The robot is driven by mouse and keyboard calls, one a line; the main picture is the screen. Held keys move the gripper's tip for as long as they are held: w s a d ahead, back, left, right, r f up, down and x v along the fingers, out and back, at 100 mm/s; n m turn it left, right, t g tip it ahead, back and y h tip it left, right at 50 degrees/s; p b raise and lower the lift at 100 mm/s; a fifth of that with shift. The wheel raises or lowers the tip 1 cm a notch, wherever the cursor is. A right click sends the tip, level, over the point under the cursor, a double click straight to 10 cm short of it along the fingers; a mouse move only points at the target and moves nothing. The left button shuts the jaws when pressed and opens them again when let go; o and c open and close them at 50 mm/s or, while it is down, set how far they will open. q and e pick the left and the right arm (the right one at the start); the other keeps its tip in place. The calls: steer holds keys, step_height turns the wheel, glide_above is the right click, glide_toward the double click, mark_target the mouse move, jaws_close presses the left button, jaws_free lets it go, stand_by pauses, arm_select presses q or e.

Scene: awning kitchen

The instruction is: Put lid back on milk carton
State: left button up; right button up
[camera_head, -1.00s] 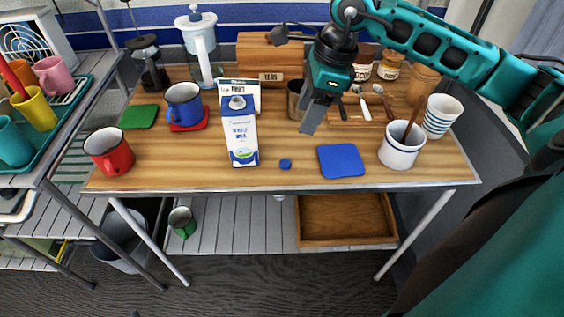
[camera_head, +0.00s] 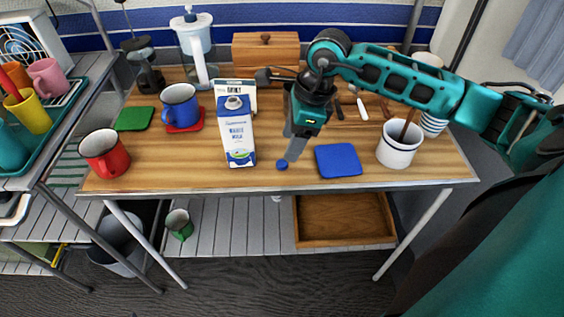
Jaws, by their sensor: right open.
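The milk carton (camera_head: 238,135) is white and blue and stands upright on the wooden table, its spout on top uncovered. The small blue lid (camera_head: 282,165) lies on the table to the right of the carton, near the front edge. My right gripper (camera_head: 291,158) points down with its fingertips just above or beside the lid. It is open; whether the fingers touch the lid I cannot tell. My left gripper is not in view.
A blue square coaster (camera_head: 338,160) lies right of the lid, with a white mug (camera_head: 399,145) beyond it. A blue mug (camera_head: 180,105), a red mug (camera_head: 105,153) and a green coaster (camera_head: 134,118) are on the left. Another carton (camera_head: 247,90) stands behind the milk.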

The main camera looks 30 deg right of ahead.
mark_target(282, 163)
steer(key=shift+f, duration=0.1)
steer(key=x, duration=0.5)
steer(key=shift+s, duration=0.1)
jaws_close()
stand_by(0.5)
step_height(282, 163, up, 20)
steer(key=p, duration=0.1)
steer(key=shift+p, duration=0.35)
stand_by(0.3)
